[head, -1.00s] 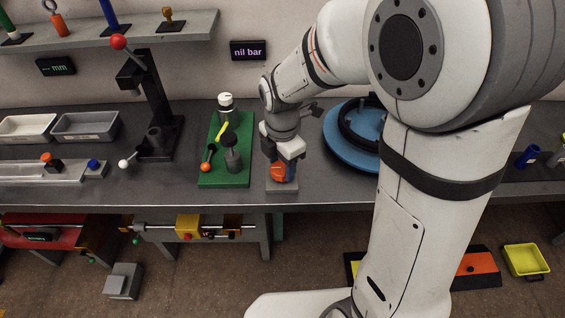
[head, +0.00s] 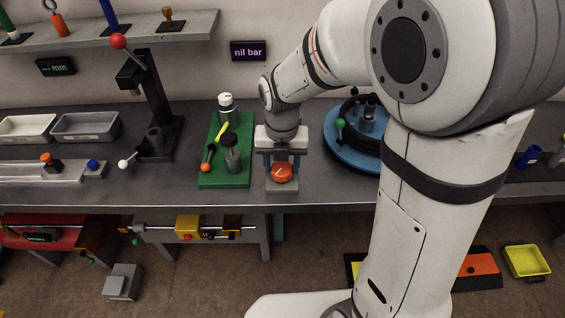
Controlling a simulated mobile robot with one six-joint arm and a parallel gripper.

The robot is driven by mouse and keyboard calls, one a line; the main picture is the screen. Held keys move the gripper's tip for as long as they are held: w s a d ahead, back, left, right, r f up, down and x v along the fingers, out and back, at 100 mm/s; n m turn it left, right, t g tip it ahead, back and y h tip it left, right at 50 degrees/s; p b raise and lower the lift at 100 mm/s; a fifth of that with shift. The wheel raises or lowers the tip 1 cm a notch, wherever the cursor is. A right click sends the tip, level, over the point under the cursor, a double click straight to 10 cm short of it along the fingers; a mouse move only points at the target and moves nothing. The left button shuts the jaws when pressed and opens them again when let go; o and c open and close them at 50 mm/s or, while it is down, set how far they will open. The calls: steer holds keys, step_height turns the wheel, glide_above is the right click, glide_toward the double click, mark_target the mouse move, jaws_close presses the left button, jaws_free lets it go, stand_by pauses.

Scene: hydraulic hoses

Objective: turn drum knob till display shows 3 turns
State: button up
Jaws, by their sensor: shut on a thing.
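An orange round knob (head: 282,173) sits on a small grey block (head: 282,188) at the bench's front edge. My gripper (head: 282,163) points down over it, with its fingers at the knob's left and right sides, shut on it. The blue drum (head: 349,150) lies flat on the bench to the right, with a black ring and a green-tipped handle (head: 340,124) on it. My arm hides its right side. The wall display (head: 248,51) reads "nil bar". Another display (head: 56,67) reads "mm" after dashes. I see no display with a turn count.
A green board (head: 236,180) with a bottle, a yellow piece and an orange-tipped lever stands just left of my gripper. Bare bench lies between the press and the green board.

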mark_target(282, 167)
steer(key=shift+n, duration=1.1)
steer(key=o, duration=1)
steer(key=shift+r, duration=0.1)
step_height(282, 167, up, 8)
steer(key=shift+f, duration=0.2)
